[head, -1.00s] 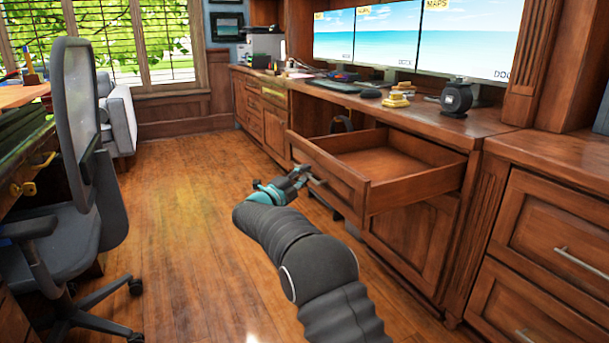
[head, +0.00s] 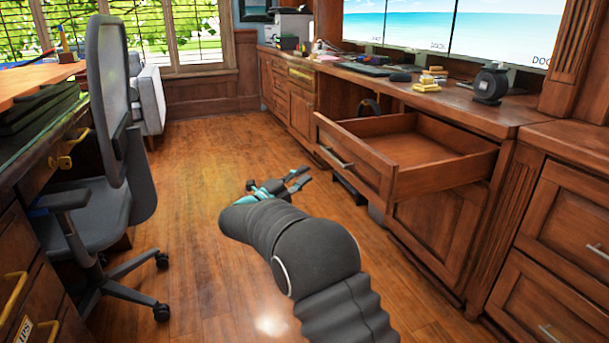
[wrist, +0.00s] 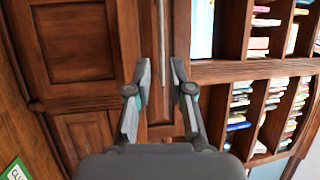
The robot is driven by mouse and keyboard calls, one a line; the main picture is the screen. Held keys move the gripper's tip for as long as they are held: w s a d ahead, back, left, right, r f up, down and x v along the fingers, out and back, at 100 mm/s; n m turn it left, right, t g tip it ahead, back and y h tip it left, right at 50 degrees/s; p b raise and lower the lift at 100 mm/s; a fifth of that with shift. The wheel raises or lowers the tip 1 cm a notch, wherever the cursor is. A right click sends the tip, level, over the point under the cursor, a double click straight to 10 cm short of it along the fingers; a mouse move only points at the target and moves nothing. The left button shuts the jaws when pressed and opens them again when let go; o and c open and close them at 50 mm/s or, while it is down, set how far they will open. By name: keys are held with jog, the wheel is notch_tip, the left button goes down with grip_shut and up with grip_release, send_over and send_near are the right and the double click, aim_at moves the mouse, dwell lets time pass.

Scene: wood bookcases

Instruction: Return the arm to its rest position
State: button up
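My gripper (head: 293,182) is out over the wood floor in the head view, to the left of the open drawer (head: 400,178) and apart from its handle (head: 337,158). Its two fingers are spread with nothing between them. The drawer is pulled out from under the desk and looks empty. In the wrist view my gripper (wrist: 158,85) shows open and empty, with wood panels and a long metal handle (wrist: 161,45) beyond the fingertips.
An office chair (head: 105,160) stands at the left by another desk. The desktop (head: 470,112) holds a black round device (head: 490,84) and yellow items (head: 430,82). Drawers (head: 570,230) line the right. The floor (head: 215,150) between is clear.

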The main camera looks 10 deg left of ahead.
jog(key=s+a+f+n+g+y, duration=0.3)
jog(key=a+f+n+g+y, duration=0.1)
jog(key=a+f+n+y, duration=1.05)
jog(key=s+d+r+n+g+h+p, duration=0.15)
jog(key=s+d+r+n+g, duration=0.25)
jog(key=s+d, duration=0.85)
jog(key=s+d+r+n+g+p, duration=0.4)
jog(key=s+d, duration=0.6)
jog(key=d, duration=0.5)
jog(key=s+d+r+n+g+h+p, duration=0.1)
jog(key=s+d+r+n+g, duration=0.3)
jog(key=s+d, duration=0.85)
jog(key=s+d+r+m+t+h+p, duration=0.1)
jog(key=s+d+r+m+t+p, duration=0.2)
jog(key=d+r, duration=0.6)
jog(key=shift+s+d+r+t+h, duration=0.3)
jog(key=shift+s+d+t, duration=0.4)
jog(key=shift+s+d, duration=0.45)
